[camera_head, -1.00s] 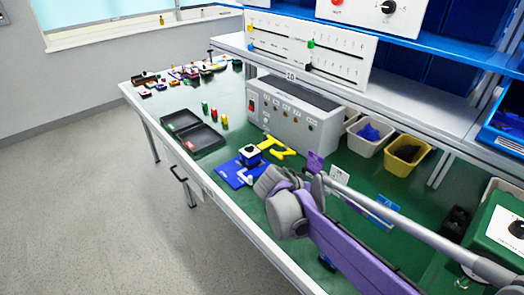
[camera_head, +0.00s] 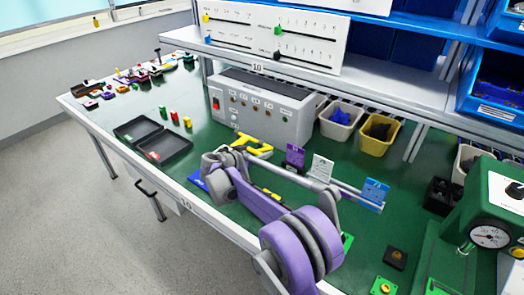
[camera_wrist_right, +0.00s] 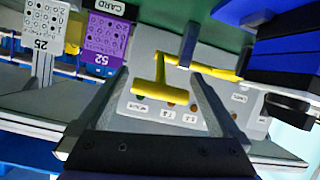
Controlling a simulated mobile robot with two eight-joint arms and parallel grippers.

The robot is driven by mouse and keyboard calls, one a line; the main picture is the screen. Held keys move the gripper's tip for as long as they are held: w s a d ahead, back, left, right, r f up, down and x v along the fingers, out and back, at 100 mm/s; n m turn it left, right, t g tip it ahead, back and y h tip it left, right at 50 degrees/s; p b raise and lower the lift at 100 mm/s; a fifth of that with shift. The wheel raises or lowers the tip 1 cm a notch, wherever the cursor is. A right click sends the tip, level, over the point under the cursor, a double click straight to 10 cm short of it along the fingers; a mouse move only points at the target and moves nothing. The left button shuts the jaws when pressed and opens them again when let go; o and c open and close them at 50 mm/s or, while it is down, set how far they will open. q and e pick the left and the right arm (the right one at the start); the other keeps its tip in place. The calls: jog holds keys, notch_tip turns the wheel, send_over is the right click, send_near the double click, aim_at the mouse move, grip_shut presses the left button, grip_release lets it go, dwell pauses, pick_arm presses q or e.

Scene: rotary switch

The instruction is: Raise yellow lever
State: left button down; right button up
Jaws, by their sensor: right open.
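A small yellow lever knob (camera_head: 206,18) sits at the upper left of the white slider panel (camera_head: 310,45) on the shelf. A yellow handle-shaped tool (camera_head: 252,146) lies on the green bench before the grey control box. In the right wrist view this yellow tool (camera_wrist_right: 160,92) shows beyond and between the fingertips, with no visible grip on it. My right gripper (camera_wrist_right: 160,100) is open and empty; in the head view its arm reaches left over the bench, and the fingers are hard to make out. The blue base (camera_head: 197,180) is mostly hidden by my arm. My left gripper is out of view.
A grey control box (camera_head: 262,108) stands behind the yellow tool. Black trays (camera_head: 150,138) and small red, green and yellow pieces lie left. Cards (camera_head: 322,167) stand in the middle. White and yellow bins (camera_head: 378,135) are behind. A green gauge machine (camera_head: 490,210) stands right.

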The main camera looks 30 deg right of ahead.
aim_at(269, 147)
jog(key=shift+x, duration=2.2)
jog(key=shift+a, duration=0.1)
jog(key=shift+c, duration=0.3)
grip_shut()
